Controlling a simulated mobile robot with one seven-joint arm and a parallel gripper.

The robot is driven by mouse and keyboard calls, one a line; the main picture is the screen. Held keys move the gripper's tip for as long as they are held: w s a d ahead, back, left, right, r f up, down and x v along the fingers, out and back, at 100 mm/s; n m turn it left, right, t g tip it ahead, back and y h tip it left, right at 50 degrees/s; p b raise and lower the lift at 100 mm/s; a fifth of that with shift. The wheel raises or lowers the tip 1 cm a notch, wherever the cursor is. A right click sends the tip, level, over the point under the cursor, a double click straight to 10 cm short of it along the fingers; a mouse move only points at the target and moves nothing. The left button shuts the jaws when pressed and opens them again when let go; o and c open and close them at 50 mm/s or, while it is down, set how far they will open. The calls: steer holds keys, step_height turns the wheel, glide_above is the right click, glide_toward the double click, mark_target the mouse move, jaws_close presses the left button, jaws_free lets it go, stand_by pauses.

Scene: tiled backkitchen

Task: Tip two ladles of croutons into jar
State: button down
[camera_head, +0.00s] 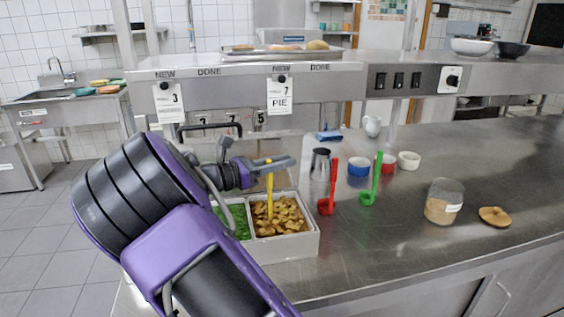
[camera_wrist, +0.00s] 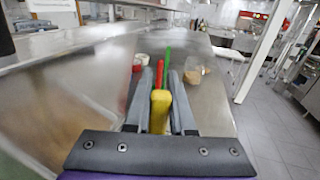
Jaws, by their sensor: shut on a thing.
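My gripper (camera_head: 280,164) is shut on the handle of a yellow ladle (camera_head: 270,192). The ladle stands nearly upright, its lower end among the croutons (camera_head: 286,218) in the right compartment of a pale bin (camera_head: 290,246); its bowl is hidden. In the wrist view the yellow handle (camera_wrist: 160,108) shows between the fingers. The glass jar (camera_head: 443,203) stands upright and uncovered to the right on the counter, with light brown contents in its lower part. A round wooden lid (camera_head: 494,216) lies beside it.
The bin's left compartment holds green food (camera_head: 238,218). Red (camera_head: 327,205) and green (camera_head: 368,198) ladles stand between bin and jar. A metal cup (camera_head: 320,164), blue (camera_head: 359,166), red and white bowls stand behind. A shelf overhangs the back; the front counter is clear.

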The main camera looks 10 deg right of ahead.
step_height(320, 180, up, 8)
steer(key=p, duration=0.1)
steer(key=shift+p, duration=0.4)
stand_by(0.8)
